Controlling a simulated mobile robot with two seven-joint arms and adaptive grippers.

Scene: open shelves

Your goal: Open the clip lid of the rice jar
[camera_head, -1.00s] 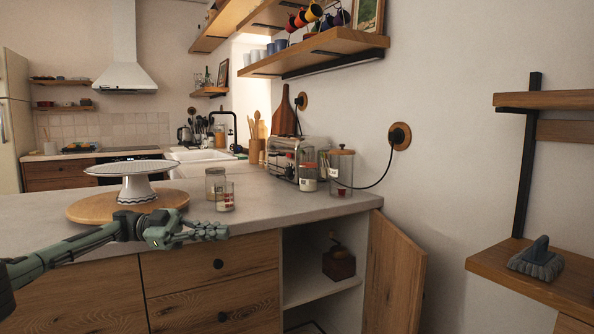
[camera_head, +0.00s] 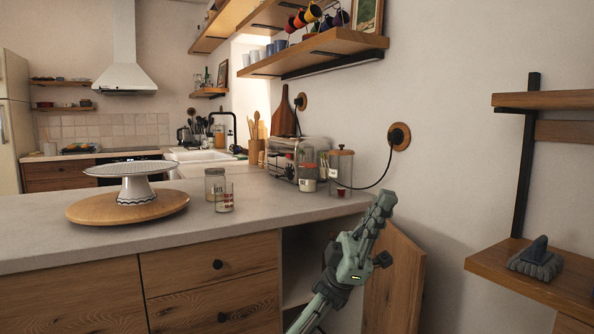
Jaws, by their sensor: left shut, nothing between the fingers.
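Several glass jars stand on the counter, and I cannot tell for sure which one holds rice. A tall jar (camera_head: 341,172) with a flat wooden-looking lid stands at the right end. A smaller labelled jar (camera_head: 308,179) is just left of it. A lidded jar (camera_head: 214,184) and a small glass container (camera_head: 224,198) stand nearer the middle. Any clips are too small to make out. My left gripper (camera_head: 383,203) is shut and empty, pointing up in front of the counter's right end, below and right of the tall jar. It appears apart from the jars. My right gripper is not in view.
An open cabinet door (camera_head: 396,280) stands behind my left arm. A toaster (camera_head: 285,158) is behind the jars, with a cord to a wall socket (camera_head: 399,137). A cake stand (camera_head: 135,170) on a round board (camera_head: 88,209) fills the counter's left.

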